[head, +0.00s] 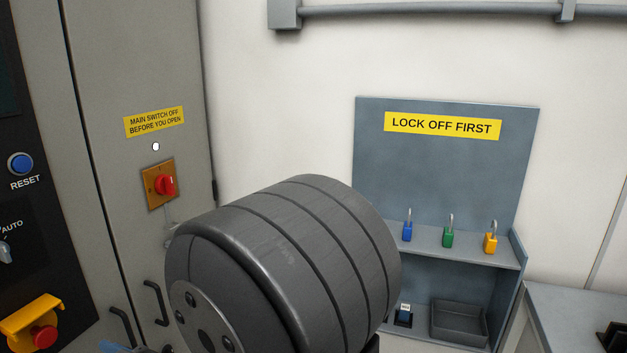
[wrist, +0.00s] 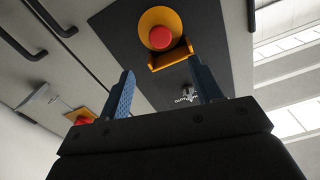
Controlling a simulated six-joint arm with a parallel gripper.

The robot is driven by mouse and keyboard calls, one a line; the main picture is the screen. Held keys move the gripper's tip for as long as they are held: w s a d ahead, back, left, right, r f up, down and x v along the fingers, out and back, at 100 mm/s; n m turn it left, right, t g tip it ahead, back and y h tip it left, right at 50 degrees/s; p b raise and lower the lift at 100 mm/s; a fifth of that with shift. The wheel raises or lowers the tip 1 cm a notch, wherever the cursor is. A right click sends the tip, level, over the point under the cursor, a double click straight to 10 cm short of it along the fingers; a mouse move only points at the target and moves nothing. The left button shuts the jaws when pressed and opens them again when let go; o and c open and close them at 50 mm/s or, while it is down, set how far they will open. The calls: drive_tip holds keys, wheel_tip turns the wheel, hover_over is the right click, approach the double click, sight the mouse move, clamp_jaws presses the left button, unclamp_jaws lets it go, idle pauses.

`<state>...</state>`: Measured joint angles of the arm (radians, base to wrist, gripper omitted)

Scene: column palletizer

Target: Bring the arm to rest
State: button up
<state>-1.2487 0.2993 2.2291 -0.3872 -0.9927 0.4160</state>
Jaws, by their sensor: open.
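My gripper (wrist: 161,68) shows in the wrist view as two blue fingers standing wide apart with nothing between them. The fingers point toward a dark panel that carries a red emergency stop button (wrist: 161,38) with a yellow guard. In the head view my large grey arm joint fills the lower middle. A small bit of blue, probably a fingertip, shows at the bottom edge left of it. The rest of my gripper is hidden there. The red main switch (head: 165,185) on the cabinet is in clear view left of the joint.
The control panel with a blue reset button (head: 20,164) and the emergency stop (head: 43,337) stands at the left. A lock-off board (head: 440,165) with blue, green and yellow padlocks hangs on the wall. A grey tray (head: 458,322) sits below. A bench (head: 575,305) stands at the right.

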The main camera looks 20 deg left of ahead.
drive_tip(key=a, duration=1.1)
drive_tip(key=shift+a, duration=0.25)
drive_tip(key=shift+d, duration=0.15)
drive_tip(key=d, duration=1.8)
drive_tip(key=a, duration=1.9)
drive_tip(key=shift+a, duration=0.1)
drive_tip(key=d, duration=1.7)
drive_tip(key=n, duration=0.2)
approach(48, 337)
drive_tip(key=shift+a+f, duration=0.1)
drive_tip(key=shift+a, duration=0.4)
